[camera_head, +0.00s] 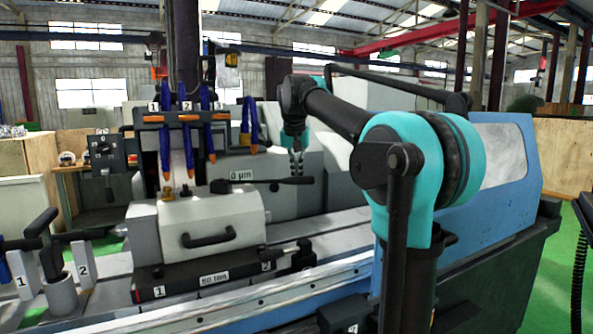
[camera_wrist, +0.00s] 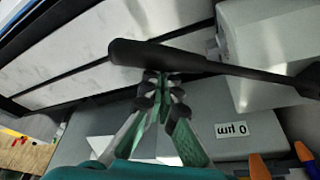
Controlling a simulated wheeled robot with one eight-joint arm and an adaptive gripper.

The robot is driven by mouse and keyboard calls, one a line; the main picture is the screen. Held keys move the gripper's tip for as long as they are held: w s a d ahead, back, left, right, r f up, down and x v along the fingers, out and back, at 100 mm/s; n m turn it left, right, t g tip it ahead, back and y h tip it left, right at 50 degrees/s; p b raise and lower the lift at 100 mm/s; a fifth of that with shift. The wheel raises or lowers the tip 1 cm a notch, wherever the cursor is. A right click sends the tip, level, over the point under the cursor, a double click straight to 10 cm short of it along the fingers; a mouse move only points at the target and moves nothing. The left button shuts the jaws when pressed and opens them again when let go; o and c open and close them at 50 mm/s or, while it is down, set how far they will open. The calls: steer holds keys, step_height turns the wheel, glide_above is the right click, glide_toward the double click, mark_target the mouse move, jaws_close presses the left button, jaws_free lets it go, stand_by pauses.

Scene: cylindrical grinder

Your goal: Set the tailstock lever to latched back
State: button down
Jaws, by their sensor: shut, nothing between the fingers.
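A long black lever (camera_head: 262,184) with a thick grip at its right end lies about level above the grinder's bed, below a "0 µm" plate (camera_head: 241,176). It appears to be the tailstock lever, though no label names it. In the wrist view the lever (camera_wrist: 225,68) crosses the upper picture, its thick grip at the left. My gripper (camera_head: 296,168) is shut and empty, pointing down just above the grip end. In the wrist view my fingertips (camera_wrist: 160,84) overlap the lever's lower edge near the grip; I cannot tell whether they touch.
A light grey housing (camera_head: 210,222) with a black handle stands left of the lever. Blue hoses with orange nozzles (camera_head: 188,150) hang above it. Another black lever (camera_head: 45,240) stands at far left by plates 1 and 2. A blue guard (camera_head: 505,185) stands at right.

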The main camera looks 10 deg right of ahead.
steer(key=shift+m, duration=0.8)
steer(key=shift+s+a+f, duration=0.1)
steer(key=shift+s+a, duration=0.6)
steer(key=shift+s, duration=0.85)
steer(key=shift+s+a, duration=0.65)
steer(key=shift+s, duration=0.85)
steer(key=shift+s+a+f, duration=0.1)
steer(key=shift+s+a, duration=0.6)
steer(key=shift+s, duration=0.85)
steer(key=w+d, duration=0.3)
steer(key=w, duration=0.1)
steer(key=a+v, duration=0.1)
steer(key=v, duration=0.9)
steer(key=shift+w+r, duration=0.15)
steer(key=shift+w, duration=0.05)
